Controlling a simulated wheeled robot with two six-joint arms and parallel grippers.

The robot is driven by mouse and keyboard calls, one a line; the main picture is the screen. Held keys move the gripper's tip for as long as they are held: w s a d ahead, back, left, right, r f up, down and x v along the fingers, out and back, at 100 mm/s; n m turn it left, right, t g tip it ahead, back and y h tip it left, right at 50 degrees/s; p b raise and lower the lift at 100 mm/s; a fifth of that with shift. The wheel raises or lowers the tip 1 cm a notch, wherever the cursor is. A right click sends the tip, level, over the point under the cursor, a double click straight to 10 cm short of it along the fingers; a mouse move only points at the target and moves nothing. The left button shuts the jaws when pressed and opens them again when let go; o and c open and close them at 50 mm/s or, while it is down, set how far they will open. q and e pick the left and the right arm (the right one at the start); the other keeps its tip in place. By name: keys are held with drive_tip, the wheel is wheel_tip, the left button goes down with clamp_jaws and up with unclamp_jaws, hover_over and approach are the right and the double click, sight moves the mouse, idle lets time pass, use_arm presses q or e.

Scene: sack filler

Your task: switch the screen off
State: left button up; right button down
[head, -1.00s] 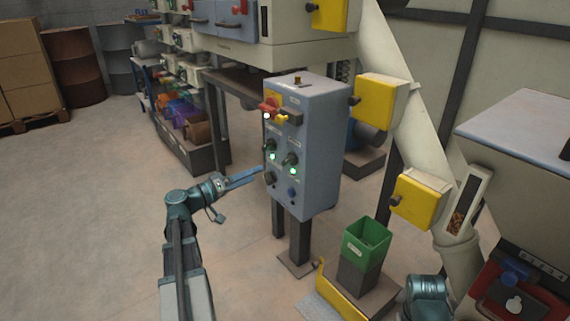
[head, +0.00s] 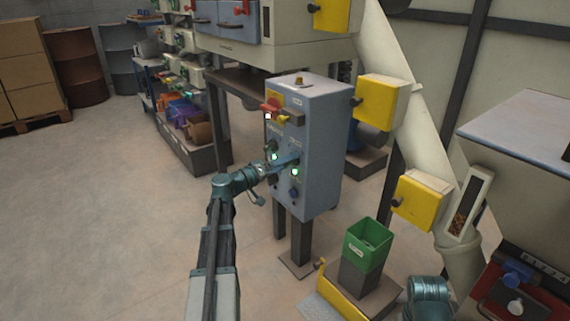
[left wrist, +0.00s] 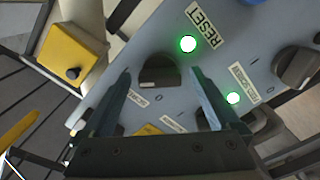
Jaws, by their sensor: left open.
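A blue-grey control box (head: 322,140) stands on posts in the middle of the head view, with black knobs, green lamps and a red and yellow switch. My left gripper (head: 288,163) reaches its front panel from the left. In the left wrist view my left gripper (left wrist: 161,76) is open, its fingers on either side of a black knob (left wrist: 160,70). I cannot tell whether they touch it. A lit green lamp (left wrist: 188,43) is beside this knob, near a label reading RESET. The small label by the knob is unreadable. My right gripper is out of view.
Another black knob (left wrist: 297,67) and a second lit green lamp (left wrist: 232,98) are on the panel to the right. A yellow box (head: 380,102) is beside the control box. A green bin (head: 368,241) stands below right. The floor at left is clear.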

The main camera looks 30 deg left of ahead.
use_arm(q)
drive_tip(key=shift+c, duration=0.3)
drive_tip(key=c, duration=1.3)
drive_tip(key=shift+n, duration=7.9)
